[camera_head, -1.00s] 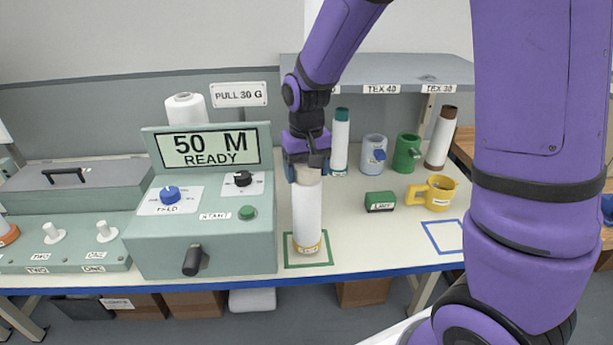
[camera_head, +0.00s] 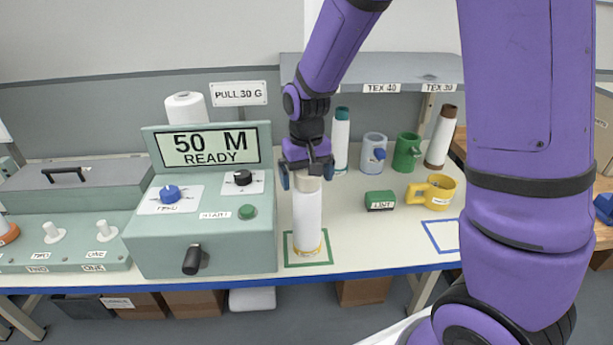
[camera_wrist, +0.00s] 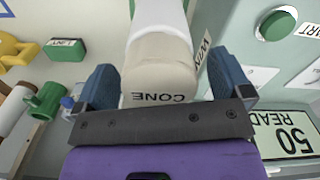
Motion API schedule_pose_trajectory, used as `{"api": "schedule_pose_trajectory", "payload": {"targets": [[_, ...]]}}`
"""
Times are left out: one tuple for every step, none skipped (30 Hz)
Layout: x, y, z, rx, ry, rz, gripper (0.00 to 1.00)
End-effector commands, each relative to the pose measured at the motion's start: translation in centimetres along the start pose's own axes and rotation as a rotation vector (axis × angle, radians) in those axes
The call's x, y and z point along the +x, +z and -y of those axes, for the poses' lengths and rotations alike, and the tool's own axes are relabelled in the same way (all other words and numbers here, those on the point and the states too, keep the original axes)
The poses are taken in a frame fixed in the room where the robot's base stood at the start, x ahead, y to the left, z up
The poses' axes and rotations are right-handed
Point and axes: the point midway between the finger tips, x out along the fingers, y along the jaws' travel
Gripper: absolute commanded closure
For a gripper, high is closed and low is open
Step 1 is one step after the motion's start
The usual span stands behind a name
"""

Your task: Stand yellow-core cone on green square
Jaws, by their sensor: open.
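The cone (camera_head: 307,222) is white with a pale tan top and a yellow band at its foot. It stands upright inside the green square outline (camera_head: 322,263) near the table's front edge. My gripper (camera_head: 307,178) is over its top, with its blue fingers spread to either side. In the wrist view the tan end of the cone (camera_wrist: 160,70), marked CONE, lies between the open fingers (camera_wrist: 165,88), with a gap visible on each side. The cone's far side is hidden.
The winder (camera_head: 205,235) with its 50 M READY display stands close on the left. A green block (camera_head: 380,200), a yellow mug (camera_head: 433,192) and a blue square outline (camera_head: 443,236) are to the right. Other cones and mugs stand behind, under a shelf (camera_head: 400,70).

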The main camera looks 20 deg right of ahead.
Motion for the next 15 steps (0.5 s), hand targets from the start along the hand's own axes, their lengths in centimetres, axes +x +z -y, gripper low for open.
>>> {"api": "schedule_pose_trajectory", "payload": {"targets": [[-0.4,-0.1,0.0,0.000,-0.001,-0.003,0.04],[-0.7,-0.1,0.0,0.000,-0.001,-0.004,0.04],[-1.3,-0.1,0.0,0.000,-0.001,-0.004,0.04],[-1.7,-0.1,0.0,0.000,-0.002,-0.005,0.04],[-2.2,-0.1,0.0,0.000,-0.002,-0.006,0.04],[-3.0,-0.1,0.0,0.000,-0.002,-0.005,0.04],[-3.6,-0.1,0.0,0.001,-0.002,-0.006,0.04],[-4.2,-0.1,0.0,0.001,-0.002,-0.006,0.04],[-5.1,-0.1,0.0,0.001,-0.002,-0.007,0.04],[-5.7,-0.1,0.0,0.001,-0.002,-0.007,0.04],[-6.3,-0.1,0.0,0.001,-0.002,-0.005,0.04],[-7.1,-0.1,0.0,0.001,-0.002,-0.006,0.04],[-7.7,-0.1,0.0,0.001,-0.002,-0.006,0.04],[-8.2,-0.1,0.0,0.000,-0.002,-0.006,0.04],[-8.9,-0.1,0.0,0.000,-0.001,-0.004,0.04]]}}
